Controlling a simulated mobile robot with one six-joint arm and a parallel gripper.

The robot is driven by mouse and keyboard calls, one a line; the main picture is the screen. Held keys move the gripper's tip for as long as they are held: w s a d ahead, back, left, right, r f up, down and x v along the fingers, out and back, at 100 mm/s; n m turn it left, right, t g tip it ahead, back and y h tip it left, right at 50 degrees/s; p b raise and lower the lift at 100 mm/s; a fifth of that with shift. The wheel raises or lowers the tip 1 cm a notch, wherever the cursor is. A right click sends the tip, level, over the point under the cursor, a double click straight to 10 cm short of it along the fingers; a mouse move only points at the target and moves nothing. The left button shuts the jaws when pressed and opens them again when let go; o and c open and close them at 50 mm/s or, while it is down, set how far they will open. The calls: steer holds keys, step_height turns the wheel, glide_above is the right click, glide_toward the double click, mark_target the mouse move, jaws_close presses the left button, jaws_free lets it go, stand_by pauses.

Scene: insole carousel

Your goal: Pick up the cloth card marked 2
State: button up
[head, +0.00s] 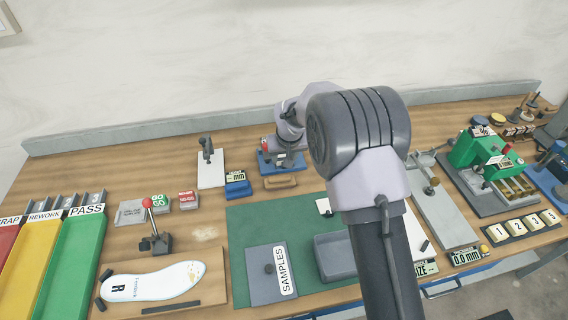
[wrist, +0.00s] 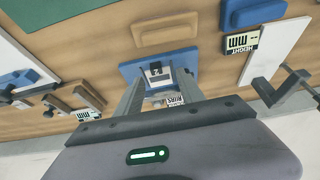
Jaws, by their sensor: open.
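I cannot clearly pick out a cloth card marked 2. In the head view, a grey slotted rack (head: 68,201) at the far left carries small figures that seem to include 2 and 3. Another 2 is on one of the numbered blocks (head: 519,226) at the right. Neither is clearly cloth. My gripper (wrist: 156,72) is open and empty in the wrist view, its fingers either side of a grey part on a blue fixture (wrist: 131,70). Whether they touch it is unclear. The fixture (head: 266,167) also shows in the head view, partly behind my wrist.
Red, yellow and green bins (head: 72,265) stand at the left. A red-knobbed lever (head: 155,240) and an insole (head: 152,281) are near them. A green mat (head: 240,226) holds a SAMPLES lid (head: 262,276) and grey tray (head: 333,258). A green machine (head: 478,150) stands right.

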mark_target(286, 169)
steer(key=x, duration=0.1)
steer(key=b+x, duration=0.1)
steer(key=x, duration=0.3)
steer(key=shift+w+d+f+b, duration=0.15)
steer(key=shift+w+d+b, duration=0.05)
steer(key=shift+d+b, duration=0.1)
jaws_close()
